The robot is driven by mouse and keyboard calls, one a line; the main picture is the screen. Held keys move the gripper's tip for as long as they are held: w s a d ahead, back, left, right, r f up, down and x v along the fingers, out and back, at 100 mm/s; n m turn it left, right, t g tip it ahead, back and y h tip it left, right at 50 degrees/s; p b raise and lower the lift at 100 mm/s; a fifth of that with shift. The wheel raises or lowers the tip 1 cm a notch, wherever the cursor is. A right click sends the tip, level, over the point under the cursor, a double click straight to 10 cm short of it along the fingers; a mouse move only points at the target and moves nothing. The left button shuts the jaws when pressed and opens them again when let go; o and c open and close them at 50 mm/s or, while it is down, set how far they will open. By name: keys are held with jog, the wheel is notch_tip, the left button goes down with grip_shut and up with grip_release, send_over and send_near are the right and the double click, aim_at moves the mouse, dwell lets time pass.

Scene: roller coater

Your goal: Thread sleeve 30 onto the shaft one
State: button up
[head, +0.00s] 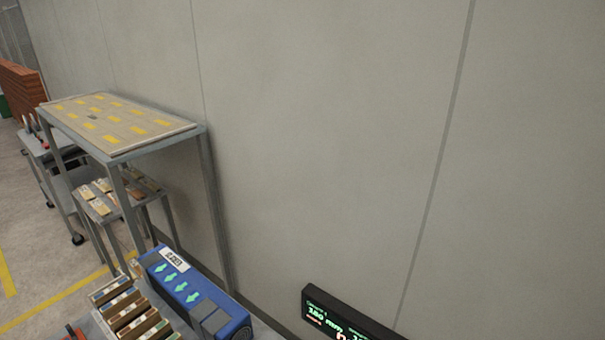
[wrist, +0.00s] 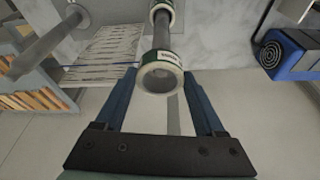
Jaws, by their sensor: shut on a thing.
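In the wrist view my gripper (wrist: 160,75) has its two blue fingers on either side of a white sleeve (wrist: 148,72) with a dark green label band, and is shut on it. The label is too small to read. A grey shaft (wrist: 162,37) runs from behind this sleeve to a similar green and white sleeve (wrist: 164,9) at the top edge. The held sleeve lines up with the shaft's near end; I cannot tell whether it is around it. A second grey shaft (wrist: 45,46) with a pale ring lies at upper left. My gripper is outside the head view.
A blue unit with green arrows (head: 185,282) stands beside a rack of labelled blocks (head: 130,312). A dark display (head: 345,318) is at the lower right. A table with a yellow-marked board (head: 110,122) stands against the wall. A blue box (wrist: 290,55) is right in the wrist view.

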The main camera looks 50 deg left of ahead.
jog(key=shift+f+b, duration=0.6)
jog(key=shift+f, duration=0.55)
jog(key=o, duration=1.3)
jog(key=shift+o, duration=0.2)
jog(key=shift+r, duration=0.1)
notch_tip(320, 180, up, 3)
jog(key=p, duration=0.3)
jog(key=shift+r, duration=1.95)
